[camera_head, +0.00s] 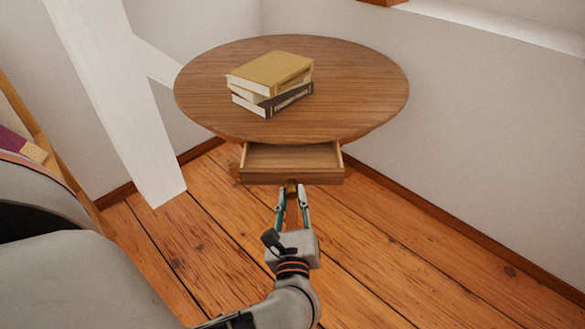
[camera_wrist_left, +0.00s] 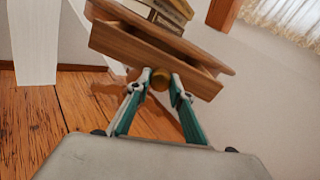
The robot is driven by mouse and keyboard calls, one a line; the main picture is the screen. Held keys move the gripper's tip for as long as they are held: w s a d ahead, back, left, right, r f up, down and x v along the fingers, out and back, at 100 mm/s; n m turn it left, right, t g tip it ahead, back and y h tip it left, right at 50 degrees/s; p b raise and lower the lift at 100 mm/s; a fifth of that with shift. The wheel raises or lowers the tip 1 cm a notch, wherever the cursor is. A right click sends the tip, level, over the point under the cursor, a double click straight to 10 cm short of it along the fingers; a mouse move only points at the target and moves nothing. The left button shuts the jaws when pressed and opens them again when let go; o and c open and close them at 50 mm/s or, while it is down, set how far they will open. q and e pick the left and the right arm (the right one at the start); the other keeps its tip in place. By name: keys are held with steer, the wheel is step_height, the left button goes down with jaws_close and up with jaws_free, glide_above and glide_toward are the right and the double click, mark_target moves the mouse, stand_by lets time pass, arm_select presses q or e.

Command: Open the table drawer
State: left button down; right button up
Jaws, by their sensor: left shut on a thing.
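A round wooden table (camera_head: 350,85) stands in the corner. Its drawer (camera_head: 290,160) sticks out below the front of the tabletop, and its inside shows from above as an empty wooden tray as far as I can see. The drawer front also shows in the left wrist view (camera_wrist_left: 125,46), tilted in the picture. The right gripper is not in view.
A stack of books (camera_head: 270,75) lies on the tabletop. A white slanted timber brace (camera_head: 120,100) stands left of the table. White walls close in behind and at right (camera_head: 480,130). The plank floor (camera_head: 390,260) in front and to the right is clear.

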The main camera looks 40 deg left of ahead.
arm_select(q)
steer(key=v, duration=0.4)
steer(key=shift+f, duration=0.1)
steer(key=shift+s+d, duration=0.4)
steer(key=shift+s, duration=0.1)
steer(key=shift+s+d, duration=0.1)
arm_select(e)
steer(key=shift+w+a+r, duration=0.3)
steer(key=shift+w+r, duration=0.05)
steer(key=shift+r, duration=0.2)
arm_select(q)
steer(key=c, duration=1.8)
jaws_free()
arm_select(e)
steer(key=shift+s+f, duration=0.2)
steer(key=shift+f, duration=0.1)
arm_select(q)
steer(key=shift+s+d, duration=0.1)
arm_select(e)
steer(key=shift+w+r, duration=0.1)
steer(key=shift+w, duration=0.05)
